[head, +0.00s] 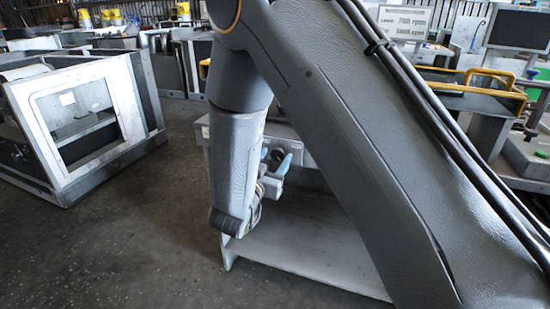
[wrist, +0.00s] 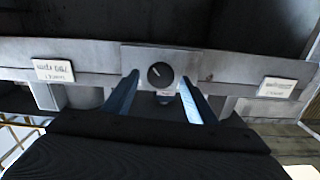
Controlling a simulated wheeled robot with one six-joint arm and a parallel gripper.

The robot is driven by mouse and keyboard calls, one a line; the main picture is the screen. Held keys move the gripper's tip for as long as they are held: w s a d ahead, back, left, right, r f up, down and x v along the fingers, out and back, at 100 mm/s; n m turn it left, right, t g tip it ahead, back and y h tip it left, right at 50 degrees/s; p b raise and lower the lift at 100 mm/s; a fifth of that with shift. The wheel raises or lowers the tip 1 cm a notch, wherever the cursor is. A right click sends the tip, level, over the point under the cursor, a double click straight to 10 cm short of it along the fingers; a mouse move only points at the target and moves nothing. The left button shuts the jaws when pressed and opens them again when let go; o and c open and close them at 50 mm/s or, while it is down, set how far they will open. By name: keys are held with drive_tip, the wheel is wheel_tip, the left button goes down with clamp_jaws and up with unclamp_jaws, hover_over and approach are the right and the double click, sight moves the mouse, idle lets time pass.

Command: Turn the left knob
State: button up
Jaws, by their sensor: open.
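A round black knob (wrist: 160,75) with a pale pointer line sits on a grey plate of the panel (wrist: 110,55) in the wrist view. It is the only knob I can make out there, and I cannot tell whether it is the left one. My gripper (wrist: 159,80) is open, its two blue fingers on either side of the knob in the picture. The fingers look apart from it, with gaps on both sides. In the head view my gripper (head: 284,164) is in front of the grey housing (head: 313,152), and my arm hides much of the panel.
White labels flank the knob, one at left (wrist: 53,70) and one at right (wrist: 276,88). A small dark part with a reddish mark (wrist: 164,96) shows just below the knob. A white-framed machine (head: 75,120) stands at left; open floor (head: 130,230) lies between.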

drive_tip(key=shift+w, duration=0.25)
drive_tip(key=c, duration=1.1)
drive_tip(key=shift+o, duration=0.2)
drive_tip(key=shift+n+p, duration=0.3)
